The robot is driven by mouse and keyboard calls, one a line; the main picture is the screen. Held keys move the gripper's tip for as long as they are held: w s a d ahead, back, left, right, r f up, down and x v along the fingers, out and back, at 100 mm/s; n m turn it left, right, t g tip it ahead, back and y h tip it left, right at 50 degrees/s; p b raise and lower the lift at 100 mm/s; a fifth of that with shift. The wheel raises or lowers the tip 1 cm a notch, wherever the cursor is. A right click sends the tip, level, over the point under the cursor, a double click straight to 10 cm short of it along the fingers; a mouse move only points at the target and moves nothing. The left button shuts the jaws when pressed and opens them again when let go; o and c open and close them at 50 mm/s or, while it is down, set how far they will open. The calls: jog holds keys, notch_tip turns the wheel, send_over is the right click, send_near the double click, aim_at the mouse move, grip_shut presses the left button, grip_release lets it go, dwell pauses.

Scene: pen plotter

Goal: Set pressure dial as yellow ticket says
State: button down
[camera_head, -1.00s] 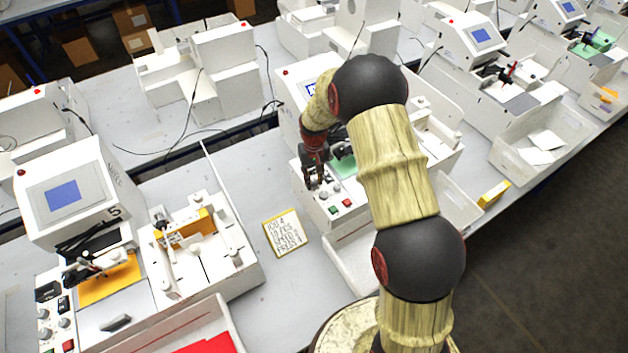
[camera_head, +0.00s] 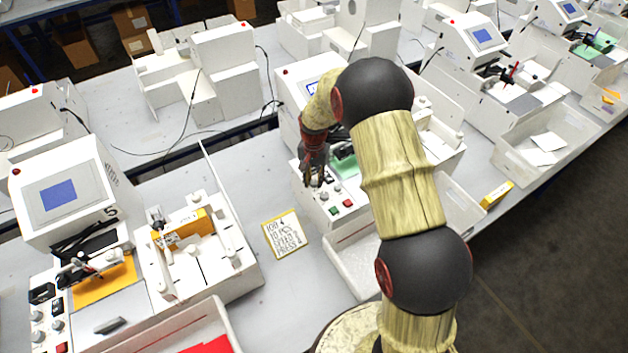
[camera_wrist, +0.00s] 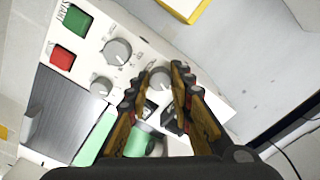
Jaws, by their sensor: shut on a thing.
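The yellow-edged ticket (camera_head: 285,235) lies flat on the table left of the plotter; its handwriting appears to read JOB 4, 10 PCS, SPEED 2, PRESS 4. Its edge also shows in the wrist view (camera_wrist: 187,8). My gripper (camera_head: 314,181) is down at the plotter's control panel (camera_head: 327,208). In the wrist view my gripper (camera_wrist: 155,84) has its fingertips on either side of a grey dial (camera_wrist: 160,76), closed on it. Two other grey knobs (camera_wrist: 117,51) (camera_wrist: 102,86) sit beside it. The dial labels are too small to read, and the fingers hide part of its scale.
A green START button (camera_wrist: 75,20) and a red button (camera_wrist: 62,56) are on the same panel. Another plotter (camera_head: 62,195) stands at the left, with an orange sheet. A white bin (camera_head: 355,262) stands in front of the panel. Bare table surrounds the ticket.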

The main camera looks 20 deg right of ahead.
dwell(0.4)
jog(key=c, duration=1.6)
grip_release()
jog(key=shift+o, duration=0.2)
